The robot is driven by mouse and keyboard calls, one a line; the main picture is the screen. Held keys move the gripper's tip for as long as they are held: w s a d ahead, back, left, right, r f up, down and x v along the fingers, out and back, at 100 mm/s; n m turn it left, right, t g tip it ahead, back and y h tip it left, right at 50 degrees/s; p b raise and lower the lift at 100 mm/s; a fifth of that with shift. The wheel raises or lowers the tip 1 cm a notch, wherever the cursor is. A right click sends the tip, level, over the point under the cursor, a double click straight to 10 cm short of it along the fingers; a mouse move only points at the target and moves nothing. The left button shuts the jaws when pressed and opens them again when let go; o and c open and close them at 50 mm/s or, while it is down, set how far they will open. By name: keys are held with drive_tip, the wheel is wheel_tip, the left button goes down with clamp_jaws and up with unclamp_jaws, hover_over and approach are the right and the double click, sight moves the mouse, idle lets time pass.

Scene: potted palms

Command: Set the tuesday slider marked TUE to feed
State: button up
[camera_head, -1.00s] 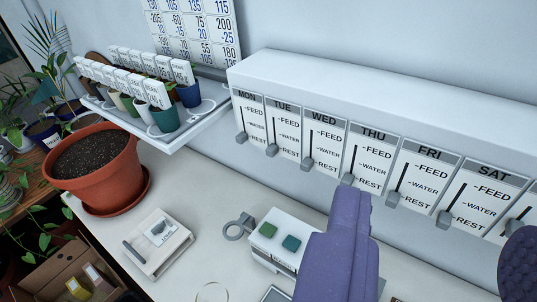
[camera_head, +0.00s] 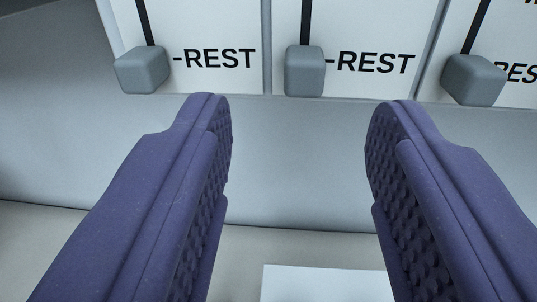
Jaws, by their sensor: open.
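Three grey slider knobs show in the head camera view, each at the foot of its black slot beside a REST mark. The day names are out of view. No panel shows left of the first one, so I take the middle knob as the TUE slider (camera_head: 304,71) and the left knob as the MON slider (camera_head: 141,70). The TUE knob stands at REST. My gripper (camera_head: 302,105) is open and empty. Its two purple fingers point toward the panel, with the TUE knob between and just beyond their tips in the picture. No contact shows.
The WED slider (camera_head: 473,80) is at the right, also at REST, above and beyond the right fingertip. A plain grey-white wall (camera_head: 300,165) lies below the panels. A white flat-topped thing (camera_head: 325,284) shows at the bottom, between the fingers.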

sight(305, 73)
drive_tip(key=w, duration=0.2)
drive_tip(key=w+d+b, duration=0.1)
drive_tip(key=w, duration=0.3)
drive_tip(key=shift+w+d+f, duration=0.25)
drive_tip(key=shift+w+f, duration=0.1)
drive_tip(key=shift+w+d+r, duration=0.1)
drive_tip(key=shift+w, duration=0.25)
clamp_jaws()
